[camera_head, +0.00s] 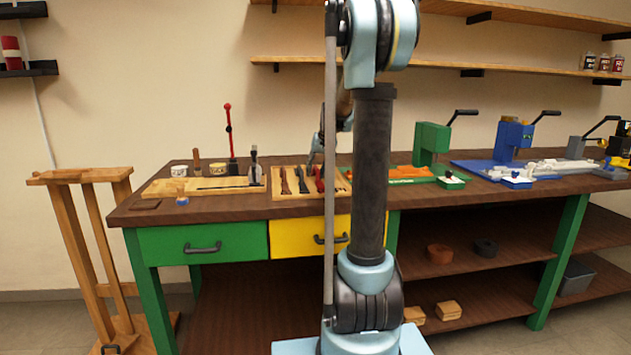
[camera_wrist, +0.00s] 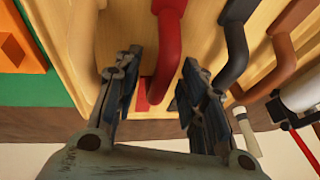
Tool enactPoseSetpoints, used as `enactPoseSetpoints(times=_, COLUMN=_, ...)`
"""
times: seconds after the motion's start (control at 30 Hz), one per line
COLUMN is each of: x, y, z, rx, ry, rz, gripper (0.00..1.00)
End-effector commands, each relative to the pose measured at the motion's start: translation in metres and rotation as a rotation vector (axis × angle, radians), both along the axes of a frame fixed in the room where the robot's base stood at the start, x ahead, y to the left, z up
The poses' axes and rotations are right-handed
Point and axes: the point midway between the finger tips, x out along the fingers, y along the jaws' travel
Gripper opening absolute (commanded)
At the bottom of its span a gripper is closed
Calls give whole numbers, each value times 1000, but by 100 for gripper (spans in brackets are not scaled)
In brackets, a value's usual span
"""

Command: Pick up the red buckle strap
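The red buckle strap (camera_wrist: 170,35) lies in a wooden tray (camera_wrist: 130,18), with its curved end between my fingers in the wrist view. My gripper (camera_wrist: 160,65) is open, one finger on each side of the strap. Small gaps show between the strap and the fingers, so it does not look clamped. Its lower end is partly hidden near the gripper. In the head view, my gripper (camera_head: 316,158) is small and partly behind my arm, just over the tray (camera_head: 283,172). The red strap (camera_head: 319,180) shows there beside my arm.
A dark grey strap (camera_wrist: 237,45) and a brown strap (camera_wrist: 280,60) lie right of the red one in the wrist view; a pale strap (camera_wrist: 80,35) lies left. A board with tools (camera_head: 220,188) and a green press (camera_head: 432,140) flank the tray on the bench.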

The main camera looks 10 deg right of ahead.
Motion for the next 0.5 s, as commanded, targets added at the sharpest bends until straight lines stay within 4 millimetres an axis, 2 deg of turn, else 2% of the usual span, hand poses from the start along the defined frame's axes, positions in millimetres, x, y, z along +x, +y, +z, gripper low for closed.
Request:
enactPoseSetpoints(times=0.23, x=1, y=0, z=-2, rx=0, ry=0, rz=0, gripper=38)
enactPoseSetpoints(times=0.27, x=1, y=0, z=-2, rx=0, ry=0, rz=0, gripper=36)
enactPoseSetpoints(times=0.4, x=1, y=0, z=-2, rx=0, ry=0, rz=0, gripper=4)
enactPoseSetpoints(times=0.43, x=1, y=0, z=-2, rx=0, ry=0, rz=0, gripper=0)
enactPoseSetpoints(times=0.5, x=1, y=0, z=-2, rx=0, ry=0, rz=0, gripper=0)
